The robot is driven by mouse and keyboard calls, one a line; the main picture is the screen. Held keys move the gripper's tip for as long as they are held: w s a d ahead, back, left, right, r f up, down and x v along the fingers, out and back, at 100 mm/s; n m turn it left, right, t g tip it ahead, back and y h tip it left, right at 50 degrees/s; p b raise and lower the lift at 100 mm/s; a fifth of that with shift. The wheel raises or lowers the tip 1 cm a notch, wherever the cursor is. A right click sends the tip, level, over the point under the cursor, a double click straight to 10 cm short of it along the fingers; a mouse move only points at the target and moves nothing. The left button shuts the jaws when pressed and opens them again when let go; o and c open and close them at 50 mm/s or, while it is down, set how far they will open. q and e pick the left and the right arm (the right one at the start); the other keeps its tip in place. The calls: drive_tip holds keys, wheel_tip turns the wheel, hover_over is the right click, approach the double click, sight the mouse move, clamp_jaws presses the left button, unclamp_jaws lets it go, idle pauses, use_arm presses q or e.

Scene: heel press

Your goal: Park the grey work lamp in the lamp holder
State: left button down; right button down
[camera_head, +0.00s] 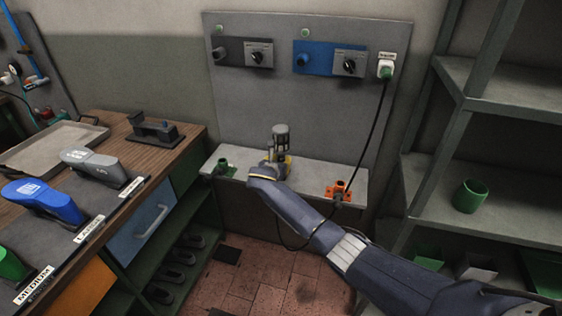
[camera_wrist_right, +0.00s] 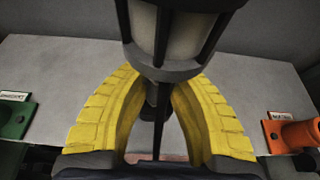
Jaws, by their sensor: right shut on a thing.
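The grey work lamp (camera_head: 281,136), a caged cylinder, stands upright in my right gripper (camera_head: 279,163), above the grey shelf under the wall panel. In the right wrist view the yellow fingers of my right gripper (camera_wrist_right: 160,95) close around the lower part of the lamp (camera_wrist_right: 180,35). Two holders are on the shelf: a green one (camera_head: 222,168) to the left of the gripper and an orange one (camera_head: 338,189) to its right. In the wrist view they show at the edges, green (camera_wrist_right: 14,118) and orange (camera_wrist_right: 292,134). I cannot read their labels surely. My left gripper is out of view.
A black cable (camera_head: 370,130) hangs from a green-ended plug (camera_head: 385,70) at the panel's right and loops below the shelf (camera_head: 310,172). A wooden bench (camera_head: 165,150) is at left. A rack (camera_head: 480,125) with a green cup (camera_head: 470,196) is at right.

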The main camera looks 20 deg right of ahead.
drive_tip(key=c, duration=1.1)
unclamp_jaws()
drive_tip(key=shift+f, duration=0.1)
drive_tip(key=shift+s, duration=0.1)
